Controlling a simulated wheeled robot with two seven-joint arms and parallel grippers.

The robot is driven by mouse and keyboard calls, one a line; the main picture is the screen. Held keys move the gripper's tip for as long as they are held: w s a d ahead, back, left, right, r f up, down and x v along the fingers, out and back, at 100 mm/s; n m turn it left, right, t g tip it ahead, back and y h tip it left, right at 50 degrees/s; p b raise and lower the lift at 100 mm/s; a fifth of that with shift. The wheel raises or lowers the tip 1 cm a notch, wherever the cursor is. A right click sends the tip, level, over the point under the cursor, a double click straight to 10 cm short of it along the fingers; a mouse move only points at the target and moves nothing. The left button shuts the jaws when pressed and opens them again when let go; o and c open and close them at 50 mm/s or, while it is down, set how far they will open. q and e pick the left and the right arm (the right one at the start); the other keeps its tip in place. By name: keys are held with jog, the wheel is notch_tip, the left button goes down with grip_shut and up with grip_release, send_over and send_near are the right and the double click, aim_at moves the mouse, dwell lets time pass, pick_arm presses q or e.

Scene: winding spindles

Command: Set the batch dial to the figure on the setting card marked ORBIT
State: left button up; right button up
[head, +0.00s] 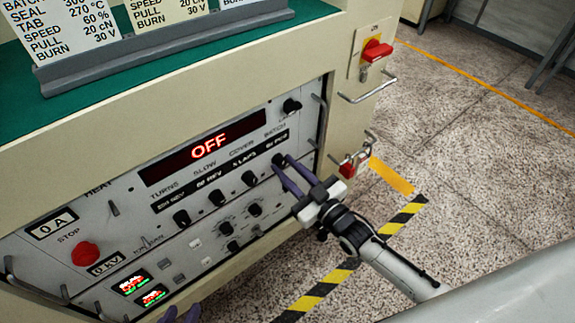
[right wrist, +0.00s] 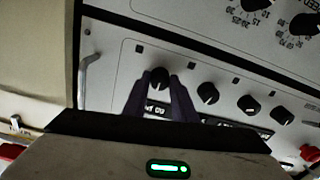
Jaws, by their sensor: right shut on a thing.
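The batch dial is a black knob (right wrist: 159,77) at the end of a row of knobs, below the BATCH label (head: 275,131) on the grey panel. My right gripper (head: 280,163) is shut on it, and in the right wrist view a dark finger stands on each side of the knob. The dial's setting is too small to read. Setting cards (head: 75,30) stand in a grey holder on top of the cabinet. Their headings are cut off, so I cannot tell which is ORBIT. Only the fingertips of my left gripper (head: 182,314) show at the bottom edge.
The red display (head: 209,147) reads OFF. Other black knobs (head: 216,197) sit left of the batch dial. A red stop button (head: 85,254), a red rotary switch (head: 377,50) and metal handles (head: 370,90) stick out. The speckled floor (head: 480,170) at right is clear.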

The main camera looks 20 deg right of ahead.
jog(key=shift+m, duration=1.1)
jog(key=o, duration=1)
jog(key=shift+o, duration=0.2)
jog(key=shift+s+p, duration=0.1)
jog(key=shift+p, duration=0.2)
